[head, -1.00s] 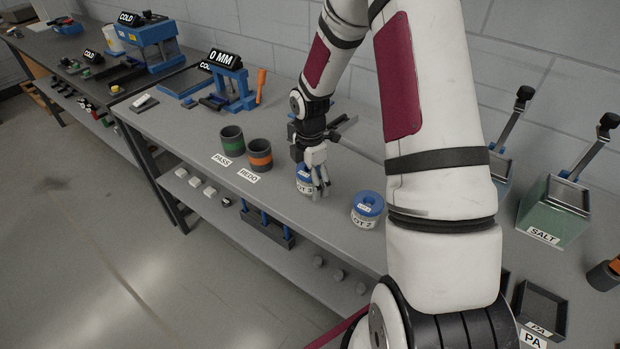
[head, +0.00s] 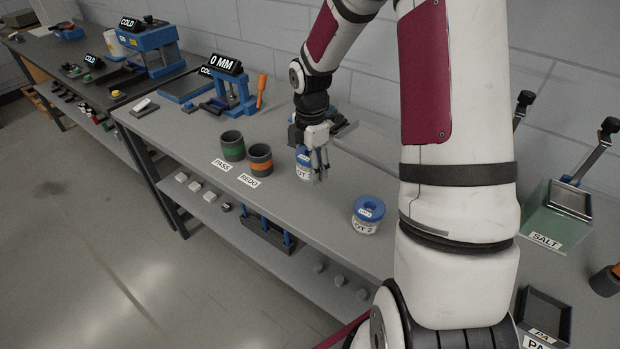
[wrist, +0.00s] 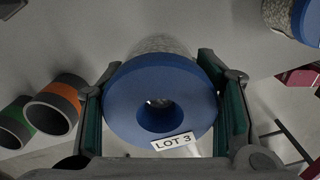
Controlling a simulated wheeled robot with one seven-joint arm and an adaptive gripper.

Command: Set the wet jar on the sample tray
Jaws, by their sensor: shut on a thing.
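My gripper (head: 316,174) is shut on a jar (head: 303,164) with a blue lid, a little above the bench. In the wrist view the jar's blue ring-shaped lid (wrist: 122,100) sits between the two green pads, with a LOT 3 label. Its speckled body shows beyond the lid. A second blue-lidded jar (head: 367,215), labelled LOT 2, stands on the bench to the right. I cannot tell from looks which jar is wet. A flat grey object (head: 343,124) behind my gripper is partly hidden; I cannot tell whether it is the sample tray.
A green-banded cup (head: 232,147) marked PASS and an orange-banded cup (head: 260,161) marked REDO stand left of my gripper. A blue press (head: 231,92) is farther left. A SALT box (head: 556,222) is at right.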

